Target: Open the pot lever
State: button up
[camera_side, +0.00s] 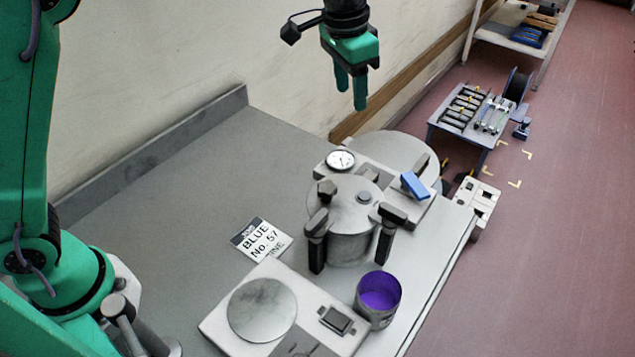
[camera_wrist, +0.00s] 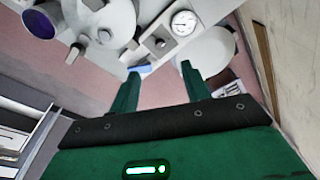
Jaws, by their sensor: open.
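The blue lever (camera_side: 414,185) sits on the right end of the pale base plate beside the grey metal pot (camera_side: 350,208). I take it to be the pot lever; its exact setting is hard to tell. The pot's lid is on, with dark-handled clamps around it. My gripper (camera_side: 351,95) is open and empty, high above and behind the pot, apart from everything. In the wrist view, my gripper (camera_wrist: 160,70) has its two green fingers spread. The blue lever (camera_wrist: 140,68) shows partly there, near the left fingertip in the picture, and the pot (camera_wrist: 108,22) is at the top.
A round gauge (camera_side: 341,160) stands at the base plate's back left. A scale (camera_side: 262,309) and a purple-filled cup (camera_side: 379,298) are in front of the pot. A label card (camera_side: 262,239) lies left. The bench's left part is clear. The wall (camera_side: 280,60) runs behind my gripper.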

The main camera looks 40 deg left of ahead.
jog(key=shift+s+a+r+n, duration=0.2)
jog(key=shift+s+a+n, duration=0.3)
jog(key=shift+n, duration=0.35)
jog(key=shift+s+a+r+n, duration=0.25)
jog(key=shift+s+a+n, duration=0.2)
jog(key=shift+a+n, duration=0.3)
jog(key=shift+s+a+r+n, duration=0.2)
jog(key=shift+s+a+n, duration=0.25)
jog(key=shift+n, duration=0.45)
jog(key=m+g, duration=0.1)
jog(key=m, duration=2.3)
send_near(420, 189)
jog(key=shift+w+d+y, duration=0.15)
jog(key=shift+d+y, duration=0.15)
jog(key=shift+f, duration=0.15)
jog(key=shift+f, duration=3.8)
